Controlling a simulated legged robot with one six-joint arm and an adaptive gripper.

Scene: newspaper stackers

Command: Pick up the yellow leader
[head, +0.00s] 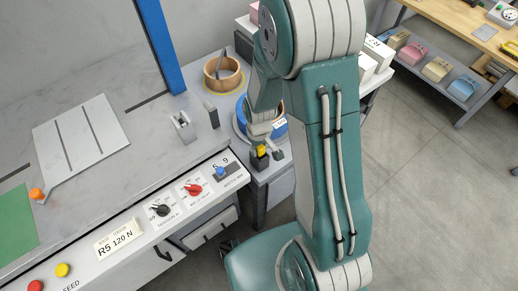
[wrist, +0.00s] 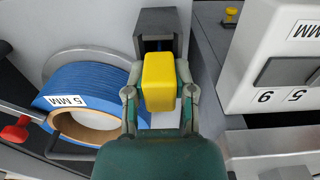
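The yellow leader (wrist: 159,82) is a rounded yellow block in the middle of the wrist view. It sits at the mouth of a dark grey holder (wrist: 155,20). My gripper (wrist: 160,90) has one finger on each side of the leader. The fingertips are very close to its sides, and I cannot tell whether they press on it. In the head view the leader (head: 261,150) shows as a small yellow patch above the dark holder (head: 259,163), with my gripper (head: 270,148) right at it. My arm hides part of this area.
A blue strap roll (wrist: 85,85) labelled 5 MM lies left of my gripper. A grey-white machine body (wrist: 275,65) stands close on the right. In the head view, a bench with a control panel (head: 150,225) is at left, a wooden ring (head: 222,73) behind, and open floor (head: 440,200) at right.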

